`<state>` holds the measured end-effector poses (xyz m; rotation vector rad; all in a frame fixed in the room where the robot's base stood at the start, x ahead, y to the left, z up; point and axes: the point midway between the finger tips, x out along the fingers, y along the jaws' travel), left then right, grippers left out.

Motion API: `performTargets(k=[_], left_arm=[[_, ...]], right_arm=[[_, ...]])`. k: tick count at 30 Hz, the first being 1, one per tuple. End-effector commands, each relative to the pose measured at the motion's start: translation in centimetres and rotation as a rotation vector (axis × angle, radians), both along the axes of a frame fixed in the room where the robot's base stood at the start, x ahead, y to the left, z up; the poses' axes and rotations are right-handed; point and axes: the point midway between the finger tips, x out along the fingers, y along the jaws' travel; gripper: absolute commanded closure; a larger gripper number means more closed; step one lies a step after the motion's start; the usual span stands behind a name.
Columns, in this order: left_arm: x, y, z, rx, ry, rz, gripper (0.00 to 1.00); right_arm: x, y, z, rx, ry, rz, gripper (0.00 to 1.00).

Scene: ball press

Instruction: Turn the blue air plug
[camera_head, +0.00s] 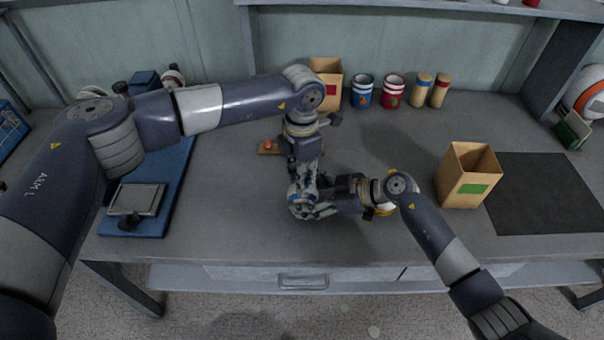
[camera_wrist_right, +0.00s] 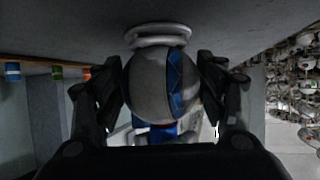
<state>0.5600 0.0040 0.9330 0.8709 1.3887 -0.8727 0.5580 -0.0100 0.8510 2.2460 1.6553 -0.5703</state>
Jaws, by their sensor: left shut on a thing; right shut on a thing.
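A grey and white ball with a blue patterned band (camera_wrist_right: 157,85) sits between the fingers of my right gripper (camera_wrist_right: 160,88) in the right wrist view. My right gripper (camera_head: 312,207) reaches in from the right in the head view and is shut on the ball, which the fingers mostly hide there. My left gripper (camera_head: 308,180) points down just above the right one, close to it. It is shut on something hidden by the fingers. A blue and white shape (camera_wrist_right: 158,132) shows at the ball's lower side in the wrist view. I cannot tell whether it is the blue air plug.
A white ring (camera_wrist_right: 158,36) lies by the ball. A small board with a red button (camera_head: 268,147) is behind the grippers. An open box with a green label (camera_head: 468,178) and a dark mat (camera_head: 545,195) are right. Cans (camera_head: 392,90) stand behind. A blue base plate (camera_head: 165,205) is left.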

Motion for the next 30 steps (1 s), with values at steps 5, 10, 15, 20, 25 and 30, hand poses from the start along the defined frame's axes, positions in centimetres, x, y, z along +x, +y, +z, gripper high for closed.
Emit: performTargets(k=[5,10,15,20,25,30], left_arm=[[0.08,-0.14,0.29,-0.004,-0.002,-0.169,1.00],[0.12,-0.13,0.30,-0.003,-0.003,-0.330,1.00],[0.17,-0.13,0.31,-0.003,-0.004,-0.492,1.00],[0.23,-0.12,0.32,-0.003,-0.005,-0.640,1.00],[0.27,-0.12,0.33,-0.001,-0.006,-0.783,1.00],[0.31,-0.13,0.33,-0.001,-0.006,-0.897,1.00]], right_arm=[[-0.17,-0.25,-0.59,-0.011,0.007,-0.001,0.50],[-0.18,-0.25,-0.63,-0.011,0.008,-0.001,0.50],[-0.21,-0.26,-0.65,-0.011,0.008,0.000,0.50],[-0.22,-0.26,-0.66,-0.012,0.008,0.000,0.50],[-0.24,-0.26,-0.67,-0.012,0.008,0.000,0.50],[-0.25,-0.25,-0.68,-0.012,0.009,0.001,0.50]])
